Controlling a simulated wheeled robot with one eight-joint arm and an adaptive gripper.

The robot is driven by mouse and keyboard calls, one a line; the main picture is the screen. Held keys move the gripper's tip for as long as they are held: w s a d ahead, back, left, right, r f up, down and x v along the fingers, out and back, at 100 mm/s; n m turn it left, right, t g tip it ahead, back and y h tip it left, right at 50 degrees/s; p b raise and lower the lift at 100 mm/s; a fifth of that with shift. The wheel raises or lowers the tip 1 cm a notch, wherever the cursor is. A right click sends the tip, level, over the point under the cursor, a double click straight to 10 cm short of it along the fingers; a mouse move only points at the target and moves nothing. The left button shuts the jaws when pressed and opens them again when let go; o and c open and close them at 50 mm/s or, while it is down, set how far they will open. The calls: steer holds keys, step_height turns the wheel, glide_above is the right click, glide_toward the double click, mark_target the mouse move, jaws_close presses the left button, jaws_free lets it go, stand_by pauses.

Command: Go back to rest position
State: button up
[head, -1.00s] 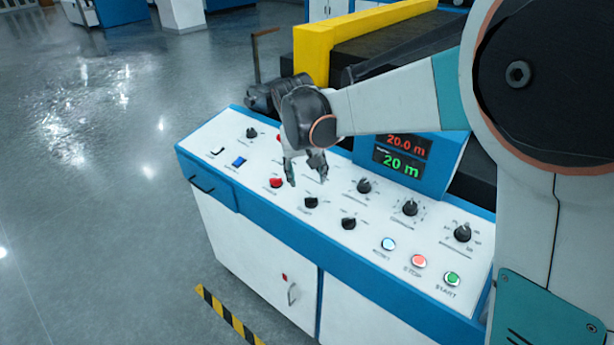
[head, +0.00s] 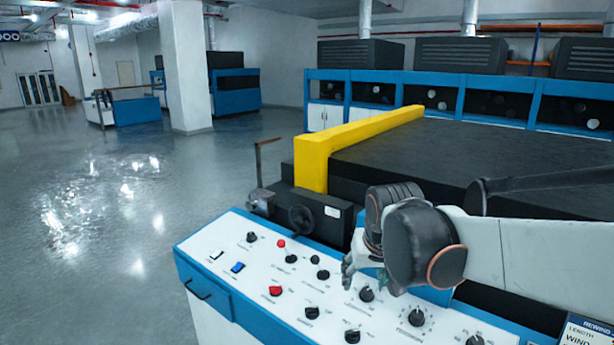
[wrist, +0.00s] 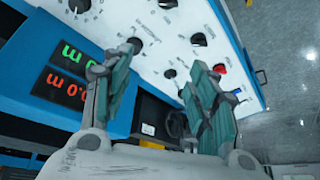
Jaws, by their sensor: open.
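My gripper (head: 367,278) is above the control panel (head: 228,263), near its back edge, in the head view. In the wrist view my gripper (wrist: 165,85) shows its two fingers well apart, with nothing between them. The white panel with blue edges carries several black knobs, a red knob (head: 276,290) and a blue switch (head: 238,267). In the wrist view, the red knob (wrist: 220,69) lies beyond the fingers, and red and green displays (wrist: 75,60) show to the left. In the head view my arm hides the display housing.
A machine with a black top and a yellow bar (head: 315,160) stands behind the panel. A handwheel (head: 302,219) sits at its near side. Open floor (head: 100,200) lies to the left. Blue cabinets (head: 460,97) stand at the back, and a white pillar (head: 187,70) rises farther left.

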steer(key=s+d+f+t, duration=0.1)
steer(key=s+d, duration=0.3)
steer(key=s, duration=0.6)
steer(key=s+d+f+t+b, duration=0.1)
steer(key=s+d, duration=0.3)
steer(key=s, duration=0.5)
steer(key=shift+s+f, duration=0.4)
steer(key=shift+f, duration=0.15)
steer(key=shift+d, duration=0.1)
